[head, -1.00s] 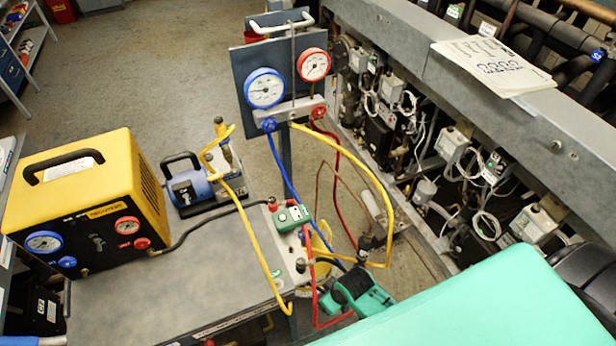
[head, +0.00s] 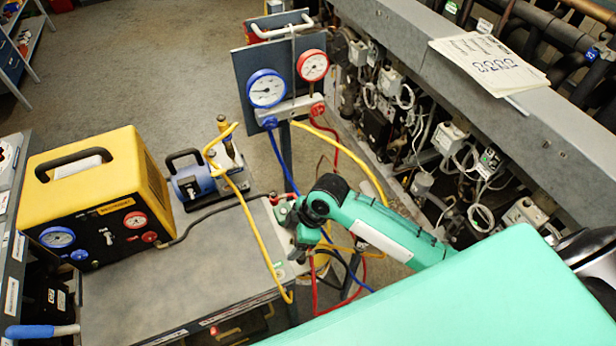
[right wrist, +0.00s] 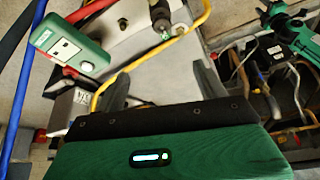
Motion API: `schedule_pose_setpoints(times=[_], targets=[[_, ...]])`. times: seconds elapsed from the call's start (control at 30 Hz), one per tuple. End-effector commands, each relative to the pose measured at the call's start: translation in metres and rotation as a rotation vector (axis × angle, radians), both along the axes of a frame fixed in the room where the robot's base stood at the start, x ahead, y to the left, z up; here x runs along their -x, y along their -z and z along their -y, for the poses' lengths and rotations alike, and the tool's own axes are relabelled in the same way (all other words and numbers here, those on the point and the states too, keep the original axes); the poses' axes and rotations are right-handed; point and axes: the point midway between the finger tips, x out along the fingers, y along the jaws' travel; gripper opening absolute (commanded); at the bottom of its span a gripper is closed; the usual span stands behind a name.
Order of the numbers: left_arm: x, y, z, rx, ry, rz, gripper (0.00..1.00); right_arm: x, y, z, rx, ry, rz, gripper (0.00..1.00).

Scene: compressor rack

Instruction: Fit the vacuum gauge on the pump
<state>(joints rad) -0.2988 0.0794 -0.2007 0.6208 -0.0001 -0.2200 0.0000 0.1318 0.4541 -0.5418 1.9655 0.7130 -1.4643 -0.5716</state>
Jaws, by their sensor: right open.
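The vacuum gauge, a small green box with a pale display, shows in the right wrist view (right wrist: 68,48), left of my right gripper (right wrist: 162,84). That gripper is open, its dark fingers apart with nothing clearly held between them. In the head view the gauge (head: 284,211) is partly hidden by my right arm, at the grey cart's right end. The blue vacuum pump (head: 193,187), with a black handle and a brass fitting on top, stands at the cart's back, left of my right gripper (head: 299,238). My left gripper is not in view.
The yellow recovery unit (head: 90,200) stands at the cart's left. A manifold with blue and red gauges (head: 267,89) hangs behind the cart. Yellow, blue and red hoses loop around its right end. The middle of the cart top (head: 190,270) is clear.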

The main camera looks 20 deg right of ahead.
Motion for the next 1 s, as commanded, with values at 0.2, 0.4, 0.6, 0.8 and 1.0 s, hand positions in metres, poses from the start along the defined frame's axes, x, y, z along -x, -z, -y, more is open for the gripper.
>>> schedule_pose_setpoints(times=[0.2, 0.4, 0.6, 0.8, 1.0], targets=[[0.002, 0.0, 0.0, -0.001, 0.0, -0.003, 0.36, -0.062, -0.011, 0.032, 0.036, -0.216, 0.006, 0.73], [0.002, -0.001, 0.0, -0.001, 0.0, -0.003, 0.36, -0.104, -0.029, 0.069, 0.045, -0.316, 0.006, 0.73], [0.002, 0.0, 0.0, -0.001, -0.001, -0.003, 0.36, -0.124, -0.041, 0.089, 0.044, -0.349, 0.006, 0.73], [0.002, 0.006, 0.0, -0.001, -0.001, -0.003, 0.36, -0.126, -0.035, 0.089, 0.041, -0.354, 0.006, 0.73], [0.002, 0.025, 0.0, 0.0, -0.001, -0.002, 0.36, -0.125, -0.013, 0.081, 0.041, -0.354, 0.006, 0.73]])
